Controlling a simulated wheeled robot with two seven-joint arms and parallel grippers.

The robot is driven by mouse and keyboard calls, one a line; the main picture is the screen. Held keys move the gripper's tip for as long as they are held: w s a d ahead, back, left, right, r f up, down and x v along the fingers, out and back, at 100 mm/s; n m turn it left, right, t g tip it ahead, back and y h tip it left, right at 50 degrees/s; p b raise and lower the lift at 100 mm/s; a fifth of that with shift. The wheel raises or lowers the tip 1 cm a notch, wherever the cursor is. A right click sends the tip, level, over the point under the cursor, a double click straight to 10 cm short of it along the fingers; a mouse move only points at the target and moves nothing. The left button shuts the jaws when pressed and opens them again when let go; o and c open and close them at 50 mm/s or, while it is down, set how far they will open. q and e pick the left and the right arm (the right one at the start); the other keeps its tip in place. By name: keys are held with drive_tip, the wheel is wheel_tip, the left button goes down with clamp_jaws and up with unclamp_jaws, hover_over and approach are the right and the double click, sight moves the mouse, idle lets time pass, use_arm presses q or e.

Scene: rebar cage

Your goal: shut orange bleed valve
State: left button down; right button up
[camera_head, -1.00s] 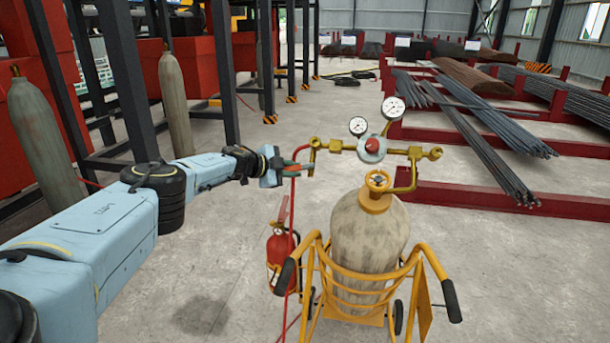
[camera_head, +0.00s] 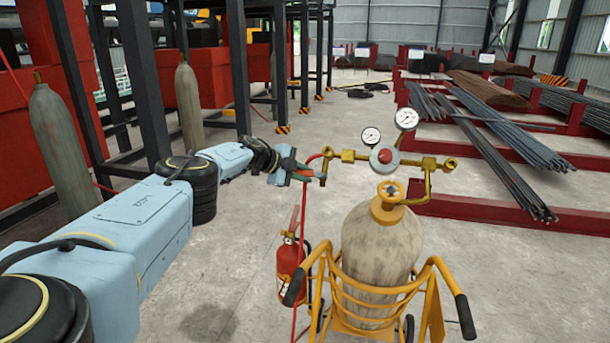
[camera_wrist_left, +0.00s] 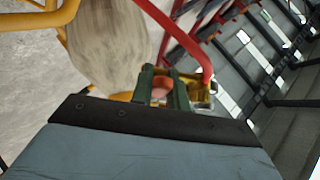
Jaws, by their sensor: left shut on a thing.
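The brass manifold (camera_head: 348,156) spans above the worn grey gas cylinder (camera_head: 381,245). It carries two round gauges and a red knob (camera_head: 384,156) on a grey round body. My left gripper (camera_head: 316,175) is at the manifold's left end, beside the red hose. In the left wrist view its two dark green fingers (camera_wrist_left: 162,74) are shut on an orange part (camera_wrist_left: 161,90), which I take to be the bleed valve handle. The fingers hide much of it, so its angle cannot be told. My right gripper is not in view.
The cylinder stands in a yellow trolley (camera_head: 432,295) with black grips. A red hose (camera_head: 302,225) hangs from the manifold's left end, near a red fire extinguisher (camera_head: 290,262). Rebar bundles (camera_head: 515,130) lie on red racks behind right. Floor at left front is clear.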

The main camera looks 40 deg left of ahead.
use_arm(q)
drive_tip(key=c, duration=1.4)
unclamp_jaws()
drive_tip(key=shift+w+d, duration=0.1)
drive_tip(key=shift+o, duration=0.2)
drive_tip(key=shift+r, duration=0.1)
drive_tip(key=shift+s+a+r+p, duration=0.3)
drive_tip(key=shift+s+p, duration=0.2)
drive_tip(key=shift+p, duration=0.25)
drive_tip(key=shift+p+v, duration=0.8)
drive_tip(key=shift+v, duration=0.15)
approach(302, 172)
drive_tip(key=shift+v, duration=1.2)
drive_tip(key=shift+d, duration=0.2)
